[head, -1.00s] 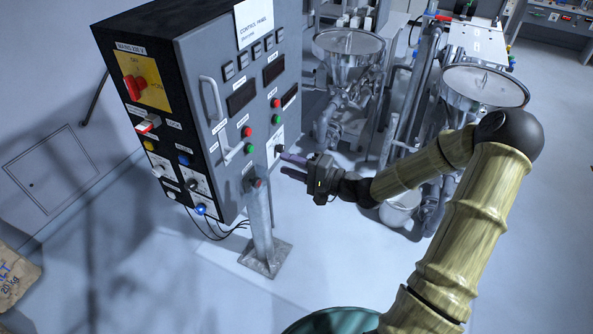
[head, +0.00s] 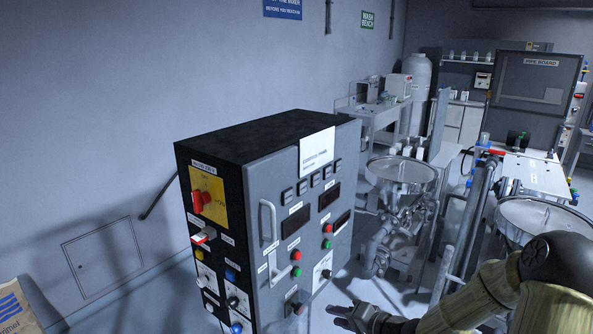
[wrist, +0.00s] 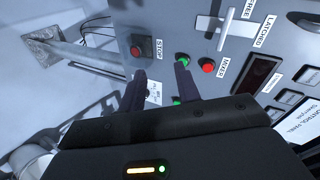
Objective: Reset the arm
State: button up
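My gripper (head: 338,314) shows at the bottom of the head view, just right of the control panel's (head: 262,150) lower front corner. In the wrist view my gripper (wrist: 161,72) has its two dark fingers apart, with nothing held between them. They point at the panel front, with a visible gap to it in the head view. A white plate with a dark knob (head: 326,274) is on the panel front near the fingers. My arm bends in from the lower right. The fingers partly cover a green button and a white label in the wrist view.
A steel hopper (head: 402,172) stands right of the panel, and another hopper (head: 545,222) is near my arm. The left floor looks clear apart from a salt sack (head: 22,308).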

jog(key=s+d+r+n+g+h, duration=0.2)
jog(key=s+n+g+h, duration=0.1)
jog(key=s, duration=0.6)
jog(key=s+d+r+n+g+h, duration=0.1)
jog(key=s+r+n+g+h, duration=0.1)
jog(key=s+h, duration=0.4)
jog(key=s+g, duration=0.1)
jog(key=s, duration=0.2)
jog(key=shift+d+r+n+g, duration=0.3)
jog(key=shift+d+r+n, duration=0.1)
jog(key=shift+s, duration=0.1)
jog(key=shift+a, duration=0.1)
